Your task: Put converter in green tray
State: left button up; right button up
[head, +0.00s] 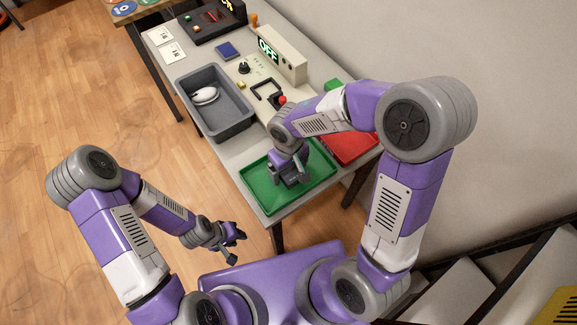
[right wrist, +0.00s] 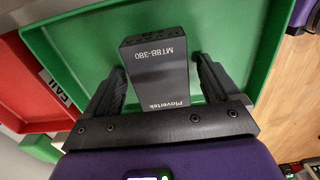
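The converter (right wrist: 162,78), a dark grey box with white lettering, is in the right wrist view between the fingers of my right gripper (right wrist: 158,85). The fingers stand apart, with a gap beside the box, so the gripper looks open around it. The converter is over or on the floor of the green tray (right wrist: 75,29); contact with the floor is hard to tell. In the head view my right gripper (head: 291,177) is low inside the green tray (head: 265,200) and mostly hides the converter. My left gripper (head: 236,246) is open and empty, off the table's front left.
A red tray (head: 352,150) adjoins the green tray on the right. Behind are a device with an OFF display (head: 283,55) and a black panel (head: 205,20). The wall is close on the right.

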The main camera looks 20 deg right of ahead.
jog(key=shift+r, duration=0.2)
notch_tip(320, 180, up, 12)
jog(key=p, duration=0.4)
jog(key=shift+p, duration=0.3)
